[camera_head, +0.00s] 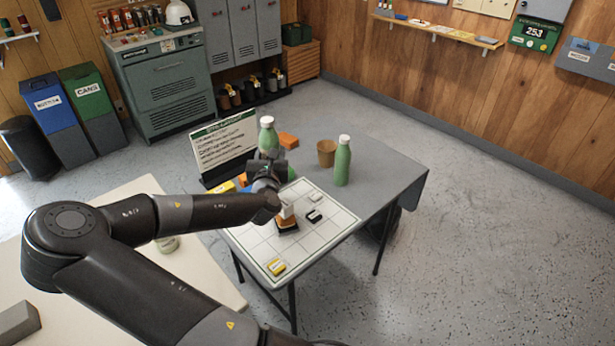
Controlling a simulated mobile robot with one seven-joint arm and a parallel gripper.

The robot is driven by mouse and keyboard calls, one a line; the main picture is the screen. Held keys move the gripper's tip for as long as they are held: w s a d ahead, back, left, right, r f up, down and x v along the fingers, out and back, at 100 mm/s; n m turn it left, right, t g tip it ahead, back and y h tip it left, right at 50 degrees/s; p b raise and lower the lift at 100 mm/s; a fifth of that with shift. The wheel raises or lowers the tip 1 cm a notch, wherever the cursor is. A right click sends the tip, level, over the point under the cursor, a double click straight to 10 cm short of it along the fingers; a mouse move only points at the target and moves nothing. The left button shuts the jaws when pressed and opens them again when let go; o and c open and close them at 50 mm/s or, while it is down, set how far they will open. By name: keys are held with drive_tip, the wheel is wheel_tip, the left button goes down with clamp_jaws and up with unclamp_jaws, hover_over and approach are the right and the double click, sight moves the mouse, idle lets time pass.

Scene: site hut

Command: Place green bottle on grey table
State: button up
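A green bottle (268,138) with a white cap stands upright at the back left of the grey table (392,168). My gripper (268,164) is in front of this bottle in the picture and hides much of its lower part. I cannot tell whether the fingers touch the bottle, or whether they are open or shut. A second green bottle (342,164) with a white cap stands upright on the grey table, to the right of my gripper.
A brown cup (326,154) stands left of the second bottle. An orange block (288,140) and a sign (224,142) are at the back. A white gridded board (335,222) with small items lies in front. The table's right end is clear. A pale table (140,192) is at left.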

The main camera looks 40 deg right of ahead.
drive_tip(key=s+d+m+g+h, duration=0.3)
drive_tip(key=s+d+g, duration=0.2)
drive_tip(key=s+d, duration=0.95)
drive_tip(key=s+d+m+g+h, duration=0.2)
drive_tip(key=s+d+m+g, duration=0.2)
drive_tip(key=s+d, duration=1.05)
drive_tip(key=shift+w+d+f, duration=0.2)
drive_tip(key=shift+w+f, duration=2.2)
drive_tip(key=shift+f, duration=0.35)
drive_tip(key=shift+w+d+f, duration=0.25)
drive_tip(key=shift+w+f, duration=2.2)
drive_tip(key=shift+f, duration=0.25)
drive_tip(key=shift+w+d+f, duration=0.2)
drive_tip(key=shift+w+f, duration=2.2)
drive_tip(key=shift+f, duration=0.35)
drive_tip(key=shift+f, duration=0.1)
drive_tip(key=o, duration=1)
drive_tip(key=shift+c, duration=0.2)
